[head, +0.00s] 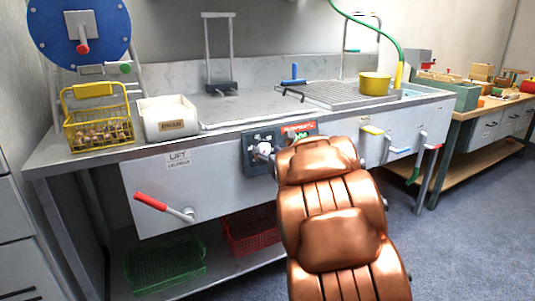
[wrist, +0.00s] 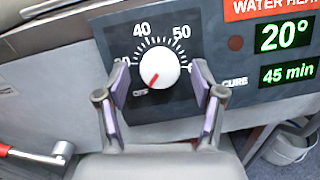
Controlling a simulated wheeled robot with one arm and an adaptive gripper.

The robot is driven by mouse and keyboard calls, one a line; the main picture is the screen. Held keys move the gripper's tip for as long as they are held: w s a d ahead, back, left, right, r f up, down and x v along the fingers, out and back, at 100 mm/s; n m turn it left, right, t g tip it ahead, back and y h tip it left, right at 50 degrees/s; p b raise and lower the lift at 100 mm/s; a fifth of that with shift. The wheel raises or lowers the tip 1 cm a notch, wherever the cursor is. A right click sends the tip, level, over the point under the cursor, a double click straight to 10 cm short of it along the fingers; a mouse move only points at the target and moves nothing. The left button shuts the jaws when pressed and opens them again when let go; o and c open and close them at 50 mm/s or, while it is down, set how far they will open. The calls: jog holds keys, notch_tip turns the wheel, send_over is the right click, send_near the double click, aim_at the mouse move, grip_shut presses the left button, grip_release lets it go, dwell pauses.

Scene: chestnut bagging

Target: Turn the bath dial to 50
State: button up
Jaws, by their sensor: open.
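The bath dial (wrist: 160,70) is a white round knob on a dark panel. Its red pointer mark points down-left, towards the OFF label (wrist: 139,93). The 50 mark (wrist: 181,32) is at the upper right of the scale, and 40 is at the upper left. My gripper (wrist: 160,75) is open, with one purple-padded finger on each side of the knob and visible gaps to it. The fingers partly hide the scale's left and right sides. In the head view the dial (head: 264,149) shows on the bench front, beside my copper-coloured arm, which hides my gripper.
A display (wrist: 286,52) right of the dial reads 20° and 45 min. A red-handled lever (head: 162,206) sticks out left of the dial. A blue-handled lever (head: 398,150) is to the right. Green and red crates (head: 165,265) sit on the low shelf.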

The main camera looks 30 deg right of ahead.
jog(key=c, duration=1.1)
jog(key=shift+c, duration=0.2)
